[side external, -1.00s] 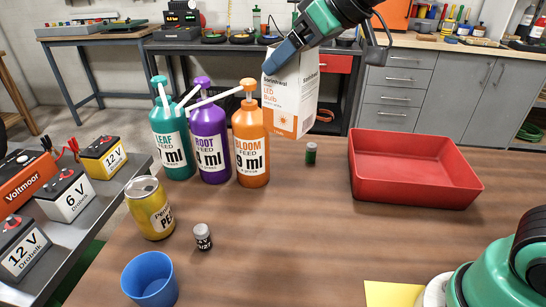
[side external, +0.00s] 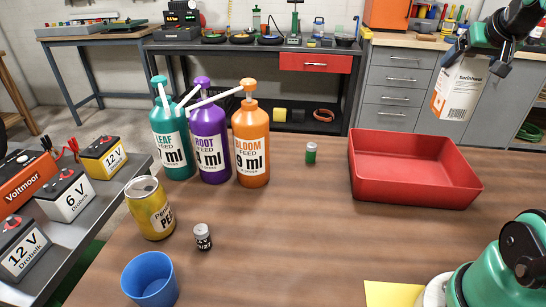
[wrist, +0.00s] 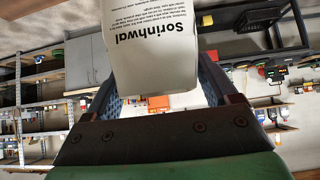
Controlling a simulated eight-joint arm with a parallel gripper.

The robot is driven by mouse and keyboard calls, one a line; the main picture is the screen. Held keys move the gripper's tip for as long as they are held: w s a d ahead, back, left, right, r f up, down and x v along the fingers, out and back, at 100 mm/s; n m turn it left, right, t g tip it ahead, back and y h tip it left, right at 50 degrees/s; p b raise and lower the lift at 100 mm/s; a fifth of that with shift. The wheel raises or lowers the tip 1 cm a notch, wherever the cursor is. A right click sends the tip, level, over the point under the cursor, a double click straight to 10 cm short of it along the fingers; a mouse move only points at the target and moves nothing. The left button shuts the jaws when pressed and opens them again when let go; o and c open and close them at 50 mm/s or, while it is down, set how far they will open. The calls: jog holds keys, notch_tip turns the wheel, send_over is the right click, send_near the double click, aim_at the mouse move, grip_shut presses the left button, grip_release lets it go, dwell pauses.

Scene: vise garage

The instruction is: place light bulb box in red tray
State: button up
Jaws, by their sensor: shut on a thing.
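The light bulb box (side external: 459,90), white with an orange edge and a barcode, hangs in the air at the upper right of the side view. My gripper (side external: 480,52) is shut on its upper end. In the wrist view the box (wrist: 150,50) sits between the two fingers, with printed text facing the camera. The red tray (side external: 405,190) stands on the wooden table at the right, and its inside looks empty. In the side picture the box appears above and to the right of the tray's back edge.
Teal, purple (side external: 210,140) and orange (side external: 250,145) pump bottles stand left of the tray. The table's middle is clear.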

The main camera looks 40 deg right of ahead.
notch_tip(320, 180, down, 17)
dwell(0.7)
jog(key=o, duration=1.5)
jog(key=shift+f, duration=0.1)
jog(key=shift+v, duration=5.95)
jog(key=w+a+f+n+y, duration=0.1)
jog(key=w+a+n+y, duration=0.1)
jog(key=a, duration=0.4)
jog(key=w+a+f+n+y, duration=0.1)
jog(key=w+a+n+y, duration=0.1)
jog(key=w+a+n, duration=0.2)
jog(key=w+a+f+n+y, duration=0.1)
jog(key=w+a+n+y, duration=0.1)
jog(key=a, duration=0.8)
jog(key=shift+w+a+f+n+t, duration=0.15)
jog(key=shift+w+n, duration=0.1)
jog(key=shift+w, duration=0.3)
jog(key=shift+w+a+f+n+t, duration=0.15)
jog(key=shift+w+n, duration=0.1)
jog(key=shift+w, duration=0.35)
